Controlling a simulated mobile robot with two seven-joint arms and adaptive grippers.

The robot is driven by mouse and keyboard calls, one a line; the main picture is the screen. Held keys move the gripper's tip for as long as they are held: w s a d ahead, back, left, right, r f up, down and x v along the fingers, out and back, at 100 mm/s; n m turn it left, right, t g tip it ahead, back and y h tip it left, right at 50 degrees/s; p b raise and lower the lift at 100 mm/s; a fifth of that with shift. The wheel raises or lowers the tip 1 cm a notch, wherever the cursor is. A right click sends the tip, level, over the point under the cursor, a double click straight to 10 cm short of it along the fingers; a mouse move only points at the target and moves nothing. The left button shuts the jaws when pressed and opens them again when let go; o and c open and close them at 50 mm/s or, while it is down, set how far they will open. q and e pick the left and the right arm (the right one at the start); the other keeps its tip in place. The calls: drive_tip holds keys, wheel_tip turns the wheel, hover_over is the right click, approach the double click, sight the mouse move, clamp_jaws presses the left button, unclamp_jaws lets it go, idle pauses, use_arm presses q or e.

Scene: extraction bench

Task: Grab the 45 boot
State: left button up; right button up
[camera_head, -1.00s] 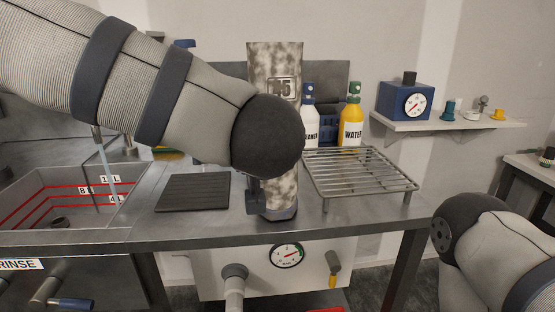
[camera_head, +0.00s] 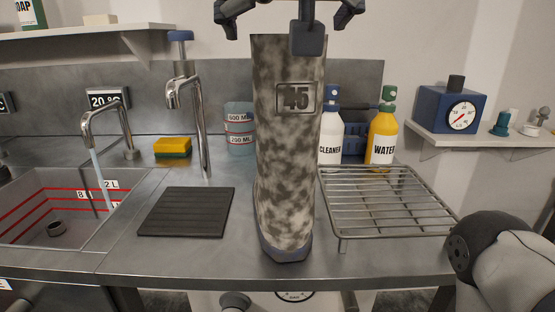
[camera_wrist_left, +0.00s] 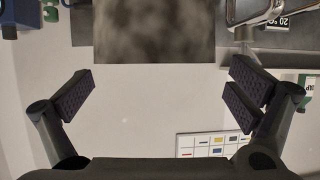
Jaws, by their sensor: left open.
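The 45 boot (camera_head: 285,170) is tall, mottled grey-brown, with a "45" plate on its upper shaft and a dark sole. It stands upright on the steel bench. My left gripper (camera_head: 287,24) is open and empty at the boot's top opening. One finger overlaps the rim in the head view; I cannot tell whether it touches. In the left wrist view the boot's shaft (camera_wrist_left: 155,30) fills the upper middle, beyond the spread fingers (camera_wrist_left: 160,92). My right gripper is out of view.
A wire rack (camera_head: 385,200) stands right of the boot, with cleaner (camera_head: 330,140) and water (camera_head: 382,138) bottles behind. A dark ribbed mat (camera_head: 186,212) lies left. A beaker (camera_head: 239,130), taps (camera_head: 190,100), a sponge (camera_head: 173,147) and a sink (camera_head: 60,205) are further back or left.

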use_arm(q)
drive_tip(key=x, duration=0.3)
drive_tip(key=b+x, duration=0.1)
drive_tip(key=x, duration=0.1)
drive_tip(key=shift+s+a, duration=0.1)
drive_tip(key=shift+a, duration=0.25)
drive_tip(key=shift+s+r, duration=0.15)
drive_tip(key=shift+c, duration=1.3)
drive_tip(key=c, duration=1.7)
